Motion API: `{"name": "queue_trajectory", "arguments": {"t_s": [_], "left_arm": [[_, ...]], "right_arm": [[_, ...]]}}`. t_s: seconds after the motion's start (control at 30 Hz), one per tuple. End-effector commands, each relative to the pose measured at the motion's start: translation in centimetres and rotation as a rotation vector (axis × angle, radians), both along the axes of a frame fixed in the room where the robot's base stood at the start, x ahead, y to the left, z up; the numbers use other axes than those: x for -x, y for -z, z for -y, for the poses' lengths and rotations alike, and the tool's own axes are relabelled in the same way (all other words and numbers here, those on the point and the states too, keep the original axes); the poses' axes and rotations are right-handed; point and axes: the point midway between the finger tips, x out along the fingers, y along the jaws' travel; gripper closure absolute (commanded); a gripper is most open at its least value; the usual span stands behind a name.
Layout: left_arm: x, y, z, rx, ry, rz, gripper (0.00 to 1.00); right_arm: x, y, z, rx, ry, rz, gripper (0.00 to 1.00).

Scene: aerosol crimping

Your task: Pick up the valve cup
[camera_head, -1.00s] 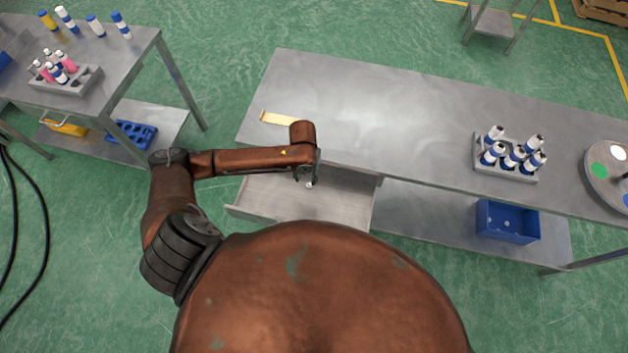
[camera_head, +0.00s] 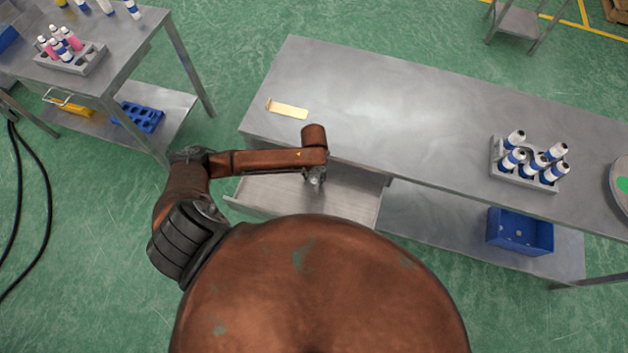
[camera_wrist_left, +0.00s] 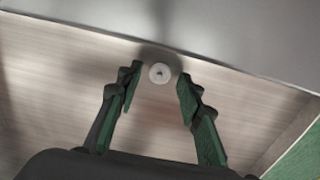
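The valve cup (camera_wrist_left: 159,73) is a small round pale disc with a dark centre. My left gripper (camera_wrist_left: 158,86) is open, with one finger on each side of the cup and the cup just beyond or between the tips; I cannot tell the height gap. In the head view my left gripper (camera_head: 315,178) hangs over the drawer (camera_head: 340,200), and the cup is hidden there. My right gripper is not in view.
The steel table (camera_head: 400,110) above the drawer carries a brass-coloured plate (camera_head: 288,109) and a grey rack (camera_head: 522,178) of blue-and-white cans. A blue crate (camera_head: 520,232) stands on the lower shelf. A second table (camera_head: 110,75) is at left. The table's middle is clear.

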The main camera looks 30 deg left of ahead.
Motion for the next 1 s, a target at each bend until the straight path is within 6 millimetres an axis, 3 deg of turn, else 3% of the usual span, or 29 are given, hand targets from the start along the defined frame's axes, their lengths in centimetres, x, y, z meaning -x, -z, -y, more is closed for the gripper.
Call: {"name": "queue_trajectory", "arguments": {"t_s": [0.1, 0.37, 0.7, 1.0], "left_arm": [[0.14, 1.25, -0.01, 0.000, -0.001, -0.001, 0.66], [0.11, 1.46, -0.03, 0.000, 0.000, 0.000, 0.66], [0.10, 1.43, -0.03, 0.000, 0.000, 0.000, 0.88], [0.09, 1.41, -0.03, 0.000, 0.000, 0.000, 0.88]], "right_arm": [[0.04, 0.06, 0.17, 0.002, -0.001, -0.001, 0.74], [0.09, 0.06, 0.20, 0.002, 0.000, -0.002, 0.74], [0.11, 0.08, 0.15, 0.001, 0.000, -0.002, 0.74], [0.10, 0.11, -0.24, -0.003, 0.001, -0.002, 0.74]]}}
